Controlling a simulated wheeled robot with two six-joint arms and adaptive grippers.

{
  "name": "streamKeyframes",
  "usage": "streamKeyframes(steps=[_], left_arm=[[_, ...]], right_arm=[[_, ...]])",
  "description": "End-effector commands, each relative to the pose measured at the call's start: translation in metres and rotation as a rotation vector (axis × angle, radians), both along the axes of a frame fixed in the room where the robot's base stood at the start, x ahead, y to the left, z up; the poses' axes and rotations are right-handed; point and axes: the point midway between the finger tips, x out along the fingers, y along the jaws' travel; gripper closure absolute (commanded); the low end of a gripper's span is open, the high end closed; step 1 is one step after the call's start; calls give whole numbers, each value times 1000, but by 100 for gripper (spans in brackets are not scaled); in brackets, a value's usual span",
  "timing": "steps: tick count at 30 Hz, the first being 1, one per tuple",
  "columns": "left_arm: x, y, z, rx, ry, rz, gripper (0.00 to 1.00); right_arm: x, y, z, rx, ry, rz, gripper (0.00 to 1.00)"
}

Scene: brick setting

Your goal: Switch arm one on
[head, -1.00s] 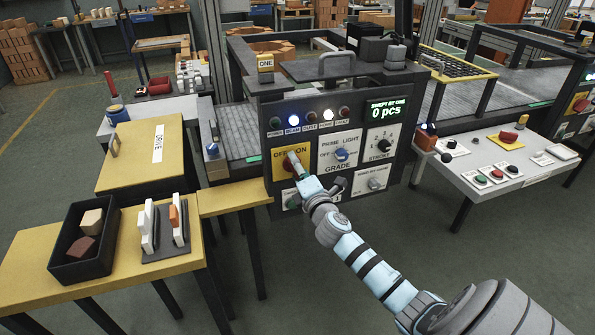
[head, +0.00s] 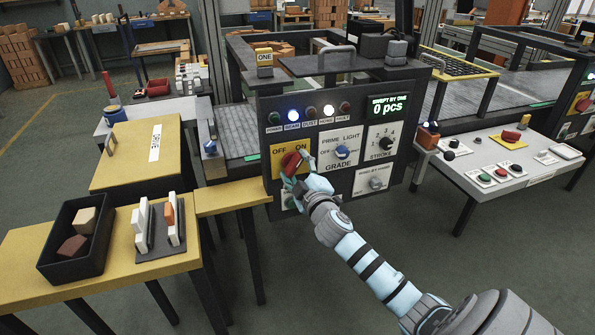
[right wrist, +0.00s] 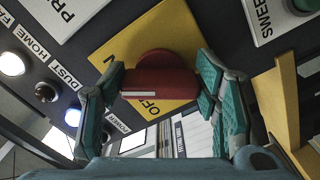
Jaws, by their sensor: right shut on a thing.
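The control panel marked ONE (head: 355,110) faces me in the head view. Its yellow OFF/ON plate (head: 278,158) carries a red rotary knob (head: 291,162). My right gripper (head: 292,179) is at the plate, shut on this knob. In the right wrist view the fingers (right wrist: 160,88) stand on either side of the red knob (right wrist: 160,72), which bears a white line. The fingers partly hide the knob in the head view, so its exact setting is hard to tell. The display (head: 387,105) reads 0 pcs. My left gripper is not in view.
The GRADE switch (head: 341,152), STROKE dial (head: 385,143) and a lower-right knob (head: 375,182) sit close by. A yellow table with a black bin (head: 72,265) stands left; a white button table (head: 500,165) stands right.

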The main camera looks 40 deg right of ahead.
Motion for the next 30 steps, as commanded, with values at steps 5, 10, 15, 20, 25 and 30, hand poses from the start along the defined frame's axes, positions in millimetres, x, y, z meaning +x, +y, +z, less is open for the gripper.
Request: streamKeyframes(steps=[5, 10, 15, 20, 25, 30], left_arm=[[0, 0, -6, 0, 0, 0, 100], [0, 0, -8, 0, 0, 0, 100], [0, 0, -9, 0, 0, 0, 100], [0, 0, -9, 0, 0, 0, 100], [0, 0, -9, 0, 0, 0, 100], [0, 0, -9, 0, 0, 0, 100]], right_arm=[[0, 0, -3, 103, -34, -1, 71], [0, 1, -3, 168, -56, 0, 71], [0, 1, -3, 201, -67, 0, 71], [0, 1, -3, 211, -71, 0, 71], [0, 1, -3, 212, -70, 0, 71], [0, 1, -3, 212, -70, 0, 34]])
